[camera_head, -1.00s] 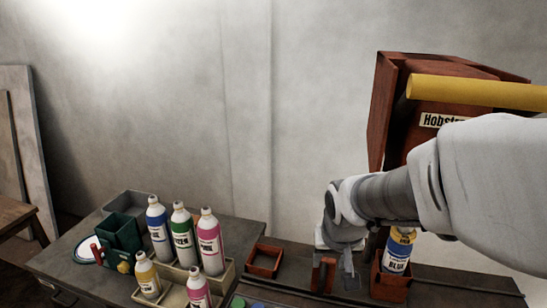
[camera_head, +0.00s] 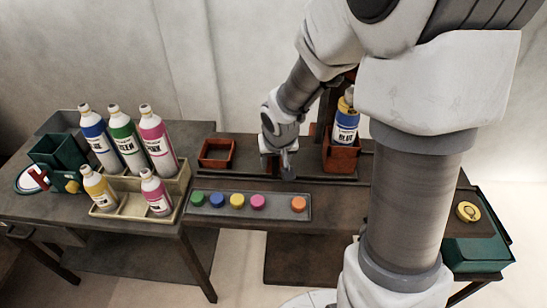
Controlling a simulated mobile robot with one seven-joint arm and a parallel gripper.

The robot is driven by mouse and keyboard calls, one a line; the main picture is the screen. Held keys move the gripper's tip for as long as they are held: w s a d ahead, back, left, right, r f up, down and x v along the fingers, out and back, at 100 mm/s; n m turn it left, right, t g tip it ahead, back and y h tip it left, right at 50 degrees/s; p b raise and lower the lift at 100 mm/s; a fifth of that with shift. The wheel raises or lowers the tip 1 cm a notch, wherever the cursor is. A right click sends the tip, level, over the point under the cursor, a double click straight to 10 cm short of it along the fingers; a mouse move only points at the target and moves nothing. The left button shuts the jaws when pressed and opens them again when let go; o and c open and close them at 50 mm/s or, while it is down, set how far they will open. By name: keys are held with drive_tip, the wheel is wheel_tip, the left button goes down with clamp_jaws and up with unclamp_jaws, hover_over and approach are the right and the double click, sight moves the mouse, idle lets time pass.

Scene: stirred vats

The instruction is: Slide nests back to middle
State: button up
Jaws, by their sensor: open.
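An empty red square nest (camera_head: 217,153) sits toward the left end of the dark rail (camera_head: 255,177). Another red nest (camera_head: 341,158), farther right, holds an upright bottle with a blue label (camera_head: 346,122). My gripper (camera_head: 279,168) points down between these two nests, low over the rail. A small reddish piece (camera_head: 268,164) shows beside its fingers, and I cannot tell whether they touch it. The jaws are open, and their tips are partly hidden by the gripper body.
A tray of coloured caps (camera_head: 278,207) lies in front of the rail. Several bottles stand in and behind a cream rack (camera_head: 131,207) at left, near a green container (camera_head: 57,152). A teal box (camera_head: 478,246) is at lower right. My arm covers much of the right side.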

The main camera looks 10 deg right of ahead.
clamp_jaws()
idle(1.4)
